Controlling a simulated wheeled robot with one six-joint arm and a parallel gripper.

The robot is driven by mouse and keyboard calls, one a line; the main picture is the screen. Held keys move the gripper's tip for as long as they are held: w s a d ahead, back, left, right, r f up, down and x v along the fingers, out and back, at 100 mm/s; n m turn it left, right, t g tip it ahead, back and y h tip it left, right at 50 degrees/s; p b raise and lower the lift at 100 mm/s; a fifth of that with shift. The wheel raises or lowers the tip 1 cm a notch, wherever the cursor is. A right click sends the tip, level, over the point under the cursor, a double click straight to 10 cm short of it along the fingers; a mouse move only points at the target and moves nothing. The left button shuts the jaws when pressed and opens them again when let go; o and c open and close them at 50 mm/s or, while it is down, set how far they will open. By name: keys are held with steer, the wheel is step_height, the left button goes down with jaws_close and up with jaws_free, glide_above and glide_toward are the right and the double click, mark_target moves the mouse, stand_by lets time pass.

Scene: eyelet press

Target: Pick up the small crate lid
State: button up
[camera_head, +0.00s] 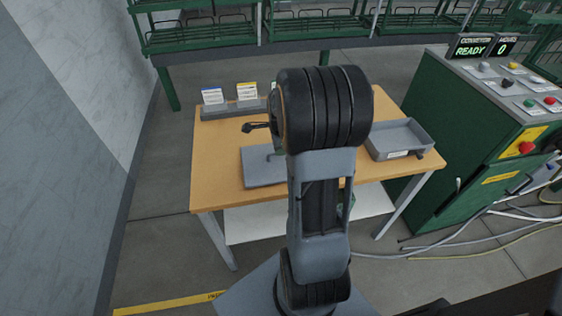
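A flat grey panel (262,172) lies on the wooden table, left of my arm. It may be the small crate lid, but I cannot be sure; its right part is hidden behind my arm. A shallow open grey tray (402,135) with a white label on its front stands at the table's right side. My arm fills the middle of the view. I cannot make out my gripper; it seems hidden behind the arm.
The wooden table (212,150) has a card holder (233,112) at its back left. A small black lever-like piece (256,127) shows beside my arm. A green control cabinet (460,150) stands at the right, with cables on the floor. Green racks (205,38) stand behind.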

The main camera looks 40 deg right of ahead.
steer(key=f, duration=0.5)
steer(key=shift+w+d, duration=0.1)
steer(key=shift+w, duration=0.3)
steer(key=shift+c, duration=0.3)
jaws_close()
